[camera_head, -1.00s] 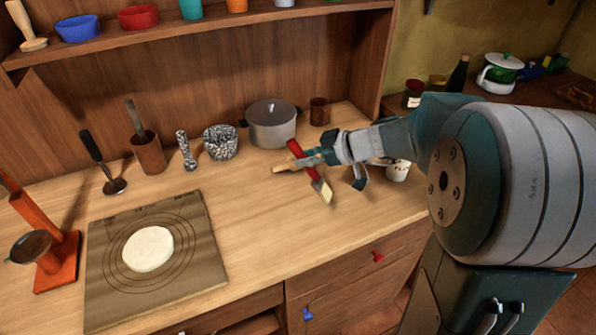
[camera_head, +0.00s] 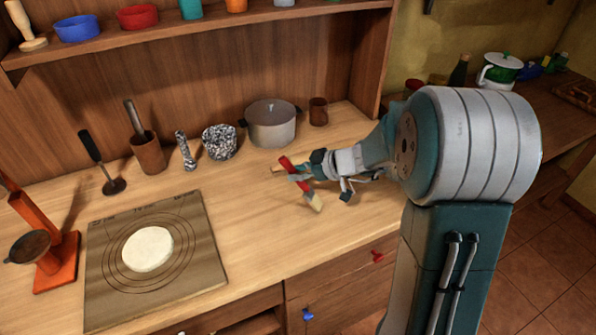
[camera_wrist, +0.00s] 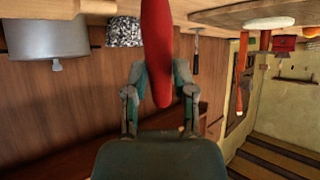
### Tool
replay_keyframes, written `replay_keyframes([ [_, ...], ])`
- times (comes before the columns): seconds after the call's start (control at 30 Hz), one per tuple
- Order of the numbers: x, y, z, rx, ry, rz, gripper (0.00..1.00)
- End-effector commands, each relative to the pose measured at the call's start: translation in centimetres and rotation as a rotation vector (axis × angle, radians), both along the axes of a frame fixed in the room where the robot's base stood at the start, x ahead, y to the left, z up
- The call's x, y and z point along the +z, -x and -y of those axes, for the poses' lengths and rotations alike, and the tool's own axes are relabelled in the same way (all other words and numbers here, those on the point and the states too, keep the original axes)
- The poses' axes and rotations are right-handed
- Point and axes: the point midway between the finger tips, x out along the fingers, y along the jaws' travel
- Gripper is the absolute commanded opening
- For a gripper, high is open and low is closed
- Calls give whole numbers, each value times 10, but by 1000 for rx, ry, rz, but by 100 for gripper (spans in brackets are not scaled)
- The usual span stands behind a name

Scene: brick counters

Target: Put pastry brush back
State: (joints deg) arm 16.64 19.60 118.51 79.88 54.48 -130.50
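The pastry brush has a red handle (camera_head: 287,162) and pale bristles (camera_head: 315,202). It is tilted, with the bristles toward the front of the counter. My gripper (camera_head: 300,178) is shut on it, at the right-middle of the wooden counter (camera_head: 250,225). The brush appears just above the counter; the exact gap is unclear. In the wrist view, the red handle (camera_wrist: 157,50) runs between my two fingers (camera_wrist: 158,85), and the bristles are out of view.
A grey pot (camera_head: 271,128), a brown cup (camera_head: 318,111), a speckled mortar (camera_head: 219,142) and a wooden holder (camera_head: 148,153) stand along the back. A pale wooden piece (camera_head: 278,169) lies beside the brush. A board with dough (camera_head: 148,249) is left. The front-middle counter is clear.

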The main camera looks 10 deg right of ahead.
Motion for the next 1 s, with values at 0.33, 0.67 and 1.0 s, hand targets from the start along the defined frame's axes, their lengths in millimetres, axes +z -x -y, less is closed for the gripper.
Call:
replay_keyframes([
  [0.33,0,0,0,1,0,1,63],
  [0.67,22,17,24,-5,2,5,63],
  [1.0,57,50,71,-4,1,3,63],
])
